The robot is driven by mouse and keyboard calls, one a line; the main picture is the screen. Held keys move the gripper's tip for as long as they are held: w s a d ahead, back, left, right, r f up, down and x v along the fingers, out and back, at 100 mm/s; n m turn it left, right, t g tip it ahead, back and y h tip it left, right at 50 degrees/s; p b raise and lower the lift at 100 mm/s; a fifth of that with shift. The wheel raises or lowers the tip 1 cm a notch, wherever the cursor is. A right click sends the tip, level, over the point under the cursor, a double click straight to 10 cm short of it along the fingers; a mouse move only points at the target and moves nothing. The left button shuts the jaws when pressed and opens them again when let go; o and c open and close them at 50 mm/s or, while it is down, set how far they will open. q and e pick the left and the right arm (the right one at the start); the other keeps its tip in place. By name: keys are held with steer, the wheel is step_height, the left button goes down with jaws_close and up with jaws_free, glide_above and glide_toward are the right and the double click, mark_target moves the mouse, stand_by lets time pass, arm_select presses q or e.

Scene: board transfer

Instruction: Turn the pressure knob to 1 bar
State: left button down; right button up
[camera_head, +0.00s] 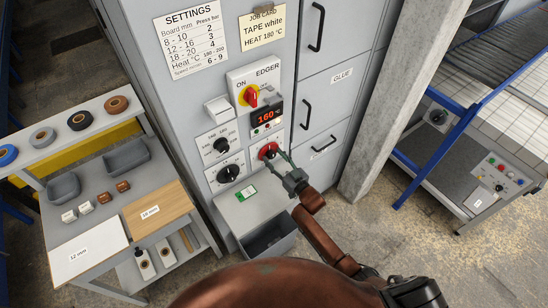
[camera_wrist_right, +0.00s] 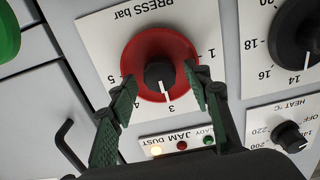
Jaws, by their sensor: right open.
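The pressure knob (camera_head: 268,151) is a black knob in a red ring on the edger panel. In the right wrist view the knob (camera_wrist_right: 160,76) sits under the upside-down label "PRESS bar" (camera_wrist_right: 143,17), and its white pointer line is at about 3. The 1 mark (camera_wrist_right: 211,54) is on the right of the dial. My right gripper (camera_head: 279,160) is at the knob. In the wrist view its open fingers (camera_wrist_right: 161,84) stand on either side of the red ring; I cannot tell whether they touch it. My left gripper is not in view.
Other black dials (camera_head: 222,145) (camera_head: 229,173) are beside the knob. A display (camera_head: 266,116) reads 160, below a red switch (camera_head: 251,95). A grey ledge (camera_head: 228,213) juts out below. A settings sheet (camera_head: 190,40) hangs above.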

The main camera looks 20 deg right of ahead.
steer(key=shift+w+a, duration=0.1)
steer(key=shift+w, duration=0.05)
steer(key=c, duration=1.1)
